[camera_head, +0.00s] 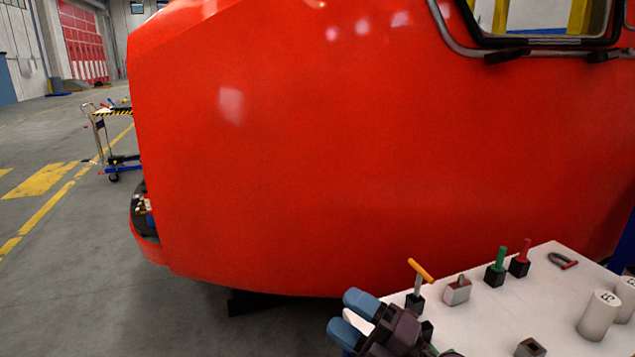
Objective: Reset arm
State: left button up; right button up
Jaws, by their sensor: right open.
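My right gripper (353,316) shows at the bottom of the head view, with blue fingertips pointing left. The rest of my right arm is mostly cut off by the bottom edge. My left gripper is not in the view.
The large red train nosecone (330,150) fills the middle. Tools with orange, green (502,258) and red handles, small blocks and white cylinders (599,315) stand on the table. A trolley (115,140) stands at the left. Grey floor (70,270) is clear at lower left.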

jog(key=s+d+f+m+t+h, duration=0.25)
jog(key=d+f+m+h, duration=0.25)
jog(key=d+m+h, duration=0.5)
jog(key=s+d+f+m+t+h, duration=0.1)
jog(key=d+f+m+t+h, duration=0.25)
jog(key=d+m+h, duration=0.75)
jog(key=s+d+f+m+g+y, duration=0.1)
jog(key=s+f+m+g, duration=0.1)
jog(key=s+f+g, duration=0.45)
jog(key=s+f+m+g, duration=0.2)
jog(key=s+m+g, duration=0.1)
jog(key=s, duration=0.6)
jog(key=s+d+f+m+g+y, duration=0.1)
jog(key=s+f+m+g, duration=0.1)
jog(key=s+f+g, duration=0.45)
jog(key=w+f+t, duration=0.6)
jog(key=f+t, duration=0.2)
jog(key=t, duration=0.1)
jog(key=shift+w+a+f+n+t, duration=0.15)
jog(key=shift+n+t, duration=0.15)
jog(key=shift+t, duration=0.1)
